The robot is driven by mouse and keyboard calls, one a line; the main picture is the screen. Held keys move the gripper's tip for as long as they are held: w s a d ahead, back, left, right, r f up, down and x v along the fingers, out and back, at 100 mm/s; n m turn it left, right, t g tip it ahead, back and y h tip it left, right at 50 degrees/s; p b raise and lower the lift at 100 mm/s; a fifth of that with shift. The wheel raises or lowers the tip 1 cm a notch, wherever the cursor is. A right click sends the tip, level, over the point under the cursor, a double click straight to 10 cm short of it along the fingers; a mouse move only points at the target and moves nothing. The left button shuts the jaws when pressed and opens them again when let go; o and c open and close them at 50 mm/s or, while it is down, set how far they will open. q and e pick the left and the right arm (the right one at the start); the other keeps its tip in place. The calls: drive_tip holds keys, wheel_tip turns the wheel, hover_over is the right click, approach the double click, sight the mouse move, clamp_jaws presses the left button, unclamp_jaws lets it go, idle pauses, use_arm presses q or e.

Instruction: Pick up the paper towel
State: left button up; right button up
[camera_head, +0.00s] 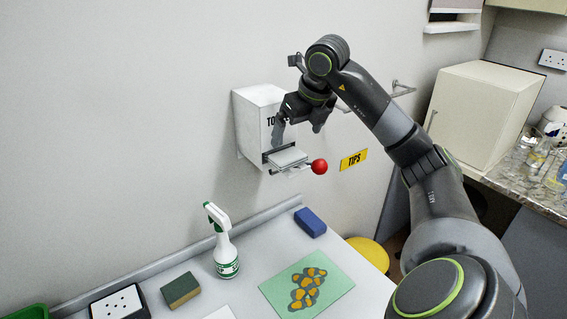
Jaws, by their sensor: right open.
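A white towel dispenser (258,104) is fixed to the wall, its label partly hidden by my right gripper. A light grey sheet or tray, likely the paper towel (287,157), sticks out of its lower slot. A lever with a red ball (319,166) juts out at the dispenser's lower right. My right gripper (297,130) is open and points down in front of the dispenser, just above the slot; I cannot tell whether it touches anything. My left gripper is not in view.
On the bench below stand a spray bottle (224,243), a blue sponge (310,222), a green-brown sponge (181,290) and a green mat with orange-brown blotches (335,284). A yellow TIPS sign (353,160) is on the wall. Glassware (538,150) stands on the right counter near a cream cabinet (480,118).

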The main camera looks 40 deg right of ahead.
sight(288, 155)
drive_tip(key=shift+p+x, duration=0.35)
drive_tip(key=shift+x, duration=0.75)
drive_tip(key=shift+w+a+f+p, duration=0.15)
drive_tip(key=shift+w+f+p, duration=0.05)
drive_tip(key=shift+f+p, duration=0.35)
drive_tip(key=p+x, duration=0.2)
drive_tip(key=x, duration=0.1)
drive_tip(key=shift+a+f, duration=0.1)
drive_tip(key=shift+w+f, duration=0.2)
drive_tip(key=shift+f, duration=0.3)
drive_tip(key=c, duration=1)
drive_tip(key=shift+r, duration=0.1)
